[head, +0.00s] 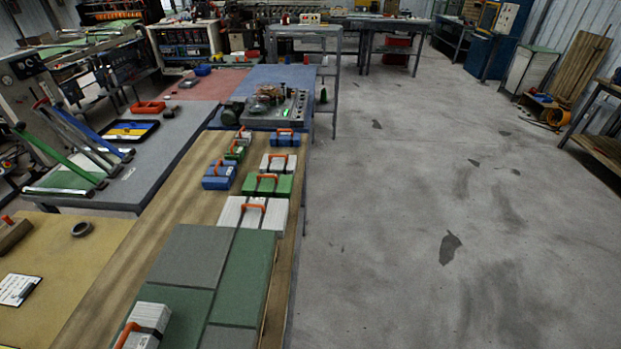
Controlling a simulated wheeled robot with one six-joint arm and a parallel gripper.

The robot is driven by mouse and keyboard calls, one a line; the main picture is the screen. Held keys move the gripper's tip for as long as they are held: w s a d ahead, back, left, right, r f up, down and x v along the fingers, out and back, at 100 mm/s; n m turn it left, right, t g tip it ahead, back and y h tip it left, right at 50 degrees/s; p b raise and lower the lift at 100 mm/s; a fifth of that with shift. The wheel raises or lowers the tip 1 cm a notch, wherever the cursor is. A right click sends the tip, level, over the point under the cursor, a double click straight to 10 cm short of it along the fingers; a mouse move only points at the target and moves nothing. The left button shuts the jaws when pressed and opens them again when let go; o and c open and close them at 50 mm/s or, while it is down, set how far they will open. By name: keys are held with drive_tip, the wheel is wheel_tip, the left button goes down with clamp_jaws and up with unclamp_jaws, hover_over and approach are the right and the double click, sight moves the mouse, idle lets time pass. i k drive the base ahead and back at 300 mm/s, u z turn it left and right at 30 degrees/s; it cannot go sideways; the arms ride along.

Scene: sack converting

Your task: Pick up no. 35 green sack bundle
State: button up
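A green sack bundle (284,188) with an orange handle lies on the long brown-topped table (165,220), between two white bundles. A smaller green bundle (232,155) with an orange handle lies farther back to the left, behind a blue bundle. I cannot read a number on either green bundle, so I cannot tell which is no. 35. Both sit on the table, apart from any gripper. My gripper is not in view.
White bundles (230,212) and blue bundles (216,183) crowd the green ones. Large green and grey panels (195,252) cover the table's near end, with another white bundle (150,318) on them. Lever tools (88,140) stand on the left bench. The concrete floor (400,220) to the right is clear.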

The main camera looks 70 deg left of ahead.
sight(255, 185)
drive_tip(key=i, duration=0.9)
drive_tip(key=u, duration=2.85)
drive_tip(key=i, duration=1.95)
drive_tip(key=u, duration=3.05)
